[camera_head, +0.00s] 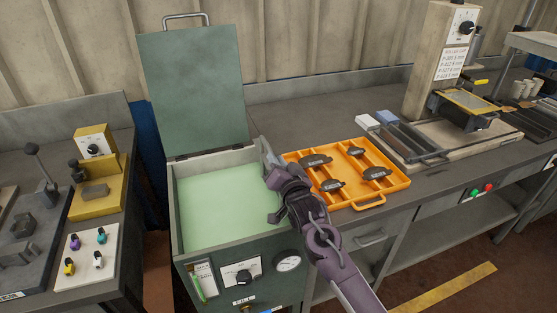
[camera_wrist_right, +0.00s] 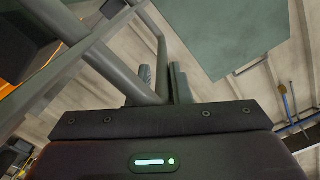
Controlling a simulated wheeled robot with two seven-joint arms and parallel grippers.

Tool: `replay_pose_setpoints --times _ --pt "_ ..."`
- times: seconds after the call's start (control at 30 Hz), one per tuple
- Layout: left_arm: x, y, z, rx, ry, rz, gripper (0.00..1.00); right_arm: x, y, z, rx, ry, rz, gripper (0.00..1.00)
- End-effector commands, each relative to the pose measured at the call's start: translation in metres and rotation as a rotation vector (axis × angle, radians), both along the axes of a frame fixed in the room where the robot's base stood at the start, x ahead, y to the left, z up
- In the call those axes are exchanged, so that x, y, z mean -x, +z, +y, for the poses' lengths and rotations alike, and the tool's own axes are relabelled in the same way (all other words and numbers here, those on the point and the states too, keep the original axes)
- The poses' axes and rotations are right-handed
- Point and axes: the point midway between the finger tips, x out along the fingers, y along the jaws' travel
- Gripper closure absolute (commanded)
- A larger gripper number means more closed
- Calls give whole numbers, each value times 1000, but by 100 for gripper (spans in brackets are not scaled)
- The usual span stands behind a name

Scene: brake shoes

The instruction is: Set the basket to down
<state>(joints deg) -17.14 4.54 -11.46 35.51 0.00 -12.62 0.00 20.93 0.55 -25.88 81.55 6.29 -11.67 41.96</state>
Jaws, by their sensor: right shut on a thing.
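The tank (camera_head: 215,205) stands open, with flat pale green liquid inside and its green lid (camera_head: 195,90) raised upright behind it. My right gripper (camera_head: 275,182) is at the tank's right rim, reaching in from the lower right. In the right wrist view, the fingers (camera_wrist_right: 163,85) are shut on a grey bar (camera_wrist_right: 150,45), which joins more grey bars running to the upper left. This bar looks like part of the basket or its handle, but I cannot tell which. In the head view my gripper hides most of it. No basket shows in the liquid. My left gripper is out of view.
An orange tray (camera_head: 345,200) with several dark brake shoes (camera_head: 332,185) lies on the bench just right of my right gripper. A machine with a dial (camera_head: 445,60) stands farther right. A left bench holds a yellow fixture (camera_head: 97,190) and a white plate (camera_head: 85,250) with coloured pieces.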

Motion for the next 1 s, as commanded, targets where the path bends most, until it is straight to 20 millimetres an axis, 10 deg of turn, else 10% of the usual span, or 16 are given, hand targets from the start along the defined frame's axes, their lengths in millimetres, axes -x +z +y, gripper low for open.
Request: replay_pose_setpoints --times 0.1,0.13,0.27,0.73,1.0 --pt "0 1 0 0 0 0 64 1 5 5 -8 8 -7 100" --pt "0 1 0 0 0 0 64 1 6 5 -8 8 -8 81" --pt "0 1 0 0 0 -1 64 1 5 4 -6 7 -8 66" --pt "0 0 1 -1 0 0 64 3 3 1 -4 3 -6 66" --pt "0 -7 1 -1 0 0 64 37 1 -10 -4 3 -5 66"
